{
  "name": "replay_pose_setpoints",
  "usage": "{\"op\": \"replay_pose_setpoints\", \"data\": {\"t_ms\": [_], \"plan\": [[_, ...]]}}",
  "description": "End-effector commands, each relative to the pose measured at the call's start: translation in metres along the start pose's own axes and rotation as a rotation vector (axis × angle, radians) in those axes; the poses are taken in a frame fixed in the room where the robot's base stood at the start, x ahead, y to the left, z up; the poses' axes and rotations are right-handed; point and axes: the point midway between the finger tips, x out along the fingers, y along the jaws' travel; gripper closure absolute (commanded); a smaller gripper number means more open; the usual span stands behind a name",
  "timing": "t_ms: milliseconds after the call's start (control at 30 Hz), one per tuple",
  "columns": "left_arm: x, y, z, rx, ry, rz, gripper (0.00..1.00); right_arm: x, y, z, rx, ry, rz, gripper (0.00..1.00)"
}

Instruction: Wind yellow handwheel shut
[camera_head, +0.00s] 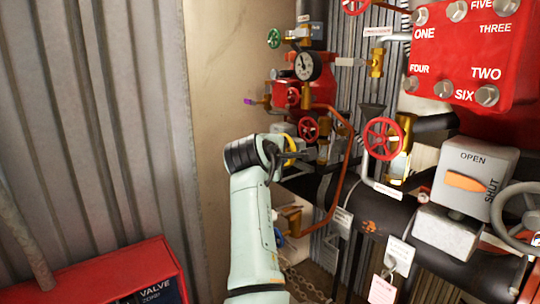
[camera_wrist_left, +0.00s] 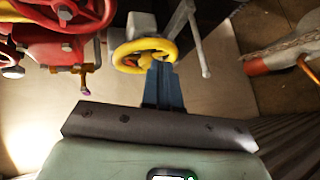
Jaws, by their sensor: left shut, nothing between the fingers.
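The yellow handwheel (camera_head: 289,150) is in the middle of the head view, partly hidden behind my left wrist. It shows more fully in the left wrist view (camera_wrist_left: 127,48), at upper centre, in front of a pale grey body. My left gripper (camera_head: 308,155) is at the wheel. In the left wrist view its dark fingers (camera_wrist_left: 161,72) are shut together with nothing between them, their tips at the wheel's lower right rim. I cannot tell whether they touch the rim or reach inside it. My right gripper is in neither view.
Red handwheels (camera_head: 383,139) and a pressure gauge (camera_head: 307,66) crowd close by. An orange pipe (camera_head: 345,165) curves just right of my left gripper. A grey OPEN/SHUT box (camera_head: 474,178) and a red numbered panel (camera_head: 470,55) stand right. A red box (camera_head: 110,275) is lower left.

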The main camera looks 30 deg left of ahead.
Motion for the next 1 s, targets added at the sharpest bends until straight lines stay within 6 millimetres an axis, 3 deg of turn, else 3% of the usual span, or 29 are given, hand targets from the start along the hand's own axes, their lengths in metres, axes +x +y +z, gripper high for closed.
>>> {"op": "replay_pose_setpoints", "data": {"t_ms": [33,1000], "plan": [[-0.007,0.019,0.004,-0.002,-0.003,0.013,1.00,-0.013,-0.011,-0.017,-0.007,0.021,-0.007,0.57],[-0.003,0.031,-0.004,-0.002,-0.001,0.003,1.00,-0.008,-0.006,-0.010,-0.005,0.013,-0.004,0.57]]}}
